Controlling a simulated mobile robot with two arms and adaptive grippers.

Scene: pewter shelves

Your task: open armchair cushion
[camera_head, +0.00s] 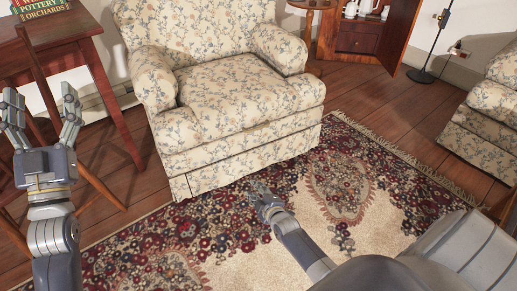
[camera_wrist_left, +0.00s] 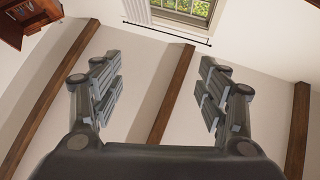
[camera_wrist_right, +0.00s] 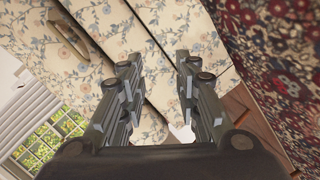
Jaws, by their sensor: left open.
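The armchair (camera_head: 238,70) has cream floral cloth with blue and tan sprigs. Its seat cushion (camera_head: 235,92) lies flat between the two arms. The right wrist view shows the floral front (camera_wrist_right: 115,70) up close, with a small metal handle (camera_wrist_right: 68,40) at its upper left. My right gripper (camera_head: 258,188) is low in front of the armchair's base, over the rug. Its fingers are parted and nothing shows between them; it appears apart from the handle. My left gripper (camera_head: 42,105) is raised at the far left, open and empty, pointing up beside the wooden table.
A red-brown wooden table (camera_head: 60,35) with books (camera_head: 40,8) stands at left. A patterned rug (camera_head: 345,190) covers the floor in front. A second floral armchair (camera_head: 490,115), a floor lamp base (camera_head: 420,76) and a wooden cabinet (camera_head: 365,35) stand to the right and back.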

